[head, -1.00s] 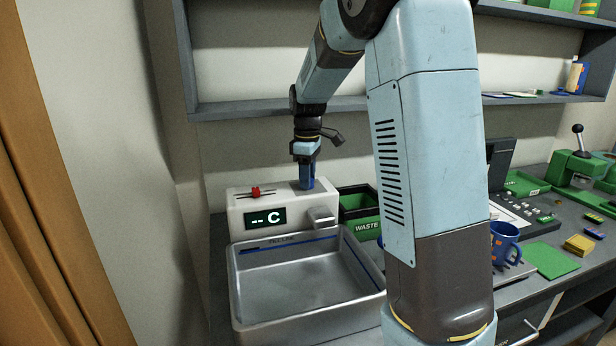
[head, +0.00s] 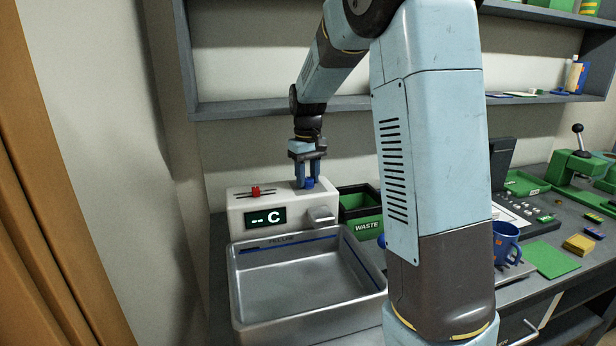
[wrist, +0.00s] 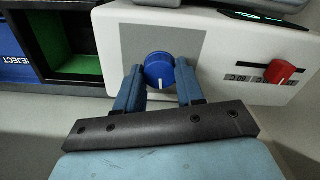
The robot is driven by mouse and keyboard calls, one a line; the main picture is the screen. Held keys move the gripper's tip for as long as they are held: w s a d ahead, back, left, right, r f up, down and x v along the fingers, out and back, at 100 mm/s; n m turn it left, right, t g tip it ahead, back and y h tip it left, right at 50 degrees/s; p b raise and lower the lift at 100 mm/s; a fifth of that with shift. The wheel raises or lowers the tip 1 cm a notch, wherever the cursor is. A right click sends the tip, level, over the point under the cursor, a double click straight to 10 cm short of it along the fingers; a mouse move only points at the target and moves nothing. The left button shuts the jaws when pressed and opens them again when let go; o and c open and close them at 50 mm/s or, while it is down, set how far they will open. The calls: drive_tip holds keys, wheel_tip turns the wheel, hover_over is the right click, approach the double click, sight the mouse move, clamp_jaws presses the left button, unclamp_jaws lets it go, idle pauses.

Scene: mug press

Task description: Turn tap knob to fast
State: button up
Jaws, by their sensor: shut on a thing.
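The blue tap knob (head: 309,183) sits on top of the white tap unit (head: 236,212), at its right side. My gripper (head: 307,178) points down at it from above. In the wrist view the blue knob (wrist: 159,70) is between the two fingers of my gripper (wrist: 158,76), which is shut on it. A white mark on the knob points towards the gripper's base. The speed labels around the knob cannot be read. The unit's display (head: 265,218) shows "-- C".
A red slider (head: 255,191) stands left of the knob on the unit's top. The spout (head: 321,216) overhangs a grey metal sink (head: 240,318). A green waste bin (head: 367,226) is right of the unit. A blue mug (head: 506,243) stands further right.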

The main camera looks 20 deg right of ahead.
sight(307, 179)
drive_tip(key=m, duration=0.6)
drive_tip(key=shift+m, duration=0.3)
drive_tip(key=m, duration=0.5)
drive_tip(key=shift+r+m, duration=0.1)
drive_tip(key=shift+m, duration=0.2)
drive_tip(key=o, duration=1)
drive_tip(key=shift+o, duration=0.2)
wheel_tip(307, 179, up, 14)
drive_tip(key=shift+f, duration=0.25)
